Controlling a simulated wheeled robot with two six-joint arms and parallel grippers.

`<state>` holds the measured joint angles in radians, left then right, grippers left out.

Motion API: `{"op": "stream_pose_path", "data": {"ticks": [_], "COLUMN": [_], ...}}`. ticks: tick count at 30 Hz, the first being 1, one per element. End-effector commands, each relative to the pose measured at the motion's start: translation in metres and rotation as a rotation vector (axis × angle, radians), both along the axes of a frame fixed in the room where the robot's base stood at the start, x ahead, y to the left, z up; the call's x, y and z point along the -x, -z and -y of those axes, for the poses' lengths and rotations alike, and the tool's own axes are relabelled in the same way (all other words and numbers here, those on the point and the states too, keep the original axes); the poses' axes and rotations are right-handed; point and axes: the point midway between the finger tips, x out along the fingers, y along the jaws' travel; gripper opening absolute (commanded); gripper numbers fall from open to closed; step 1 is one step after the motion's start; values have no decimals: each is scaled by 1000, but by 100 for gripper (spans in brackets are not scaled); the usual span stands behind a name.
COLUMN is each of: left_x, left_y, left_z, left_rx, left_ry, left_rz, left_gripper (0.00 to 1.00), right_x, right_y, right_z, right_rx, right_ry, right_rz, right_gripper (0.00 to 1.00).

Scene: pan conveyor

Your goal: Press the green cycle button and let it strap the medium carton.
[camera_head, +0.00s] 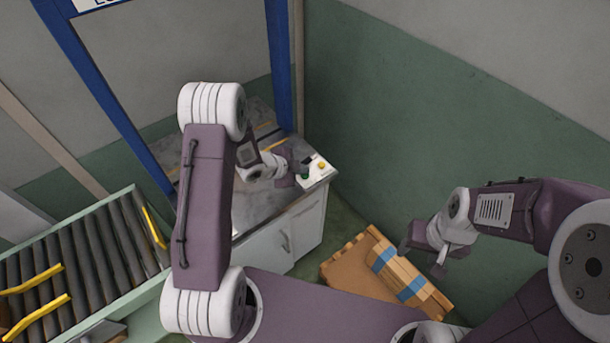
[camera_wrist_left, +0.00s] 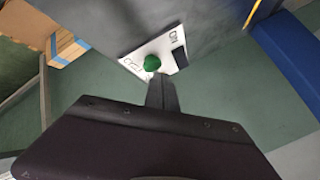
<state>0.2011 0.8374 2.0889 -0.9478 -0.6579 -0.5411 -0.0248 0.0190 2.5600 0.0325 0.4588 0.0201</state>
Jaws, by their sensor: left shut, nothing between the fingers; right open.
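The green button (camera_head: 304,173) sits on a pale control panel (camera_head: 319,172) at the corner of the strapping machine. It shows as a round green cap in the left wrist view (camera_wrist_left: 152,63). My left gripper (camera_wrist_left: 161,78) is shut and empty, its tips close beside the button; I cannot tell whether they touch it. In the head view my left gripper (camera_head: 292,177) is at the panel's edge. My right gripper (camera_head: 430,257) is open and empty, above a blue-banded tan stack. I cannot make out a medium carton on the machine's top (camera_head: 258,200), which my left arm partly hides.
Blue posts (camera_head: 281,70) frame the machine. A roller conveyor (camera_head: 85,255) with yellow rails lies at the left. The tan stack (camera_head: 360,272) stands low near the green wall (camera_head: 420,130).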

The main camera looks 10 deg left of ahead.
Motion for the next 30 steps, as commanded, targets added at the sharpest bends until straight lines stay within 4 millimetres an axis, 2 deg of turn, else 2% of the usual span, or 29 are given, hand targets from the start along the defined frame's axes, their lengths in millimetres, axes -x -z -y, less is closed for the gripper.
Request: {"op": "stream_pose_path", "data": {"ticks": [30], "left_x": [0], "left_y": [9], "left_z": [0], "left_rx": [0], "left_ry": [0], "left_rz": [0], "left_gripper": [0], "right_x": [0], "right_y": [7], "right_z": [0], "right_rx": [0], "right_ry": [0], "right_rz": [0], "right_gripper": [56]}}
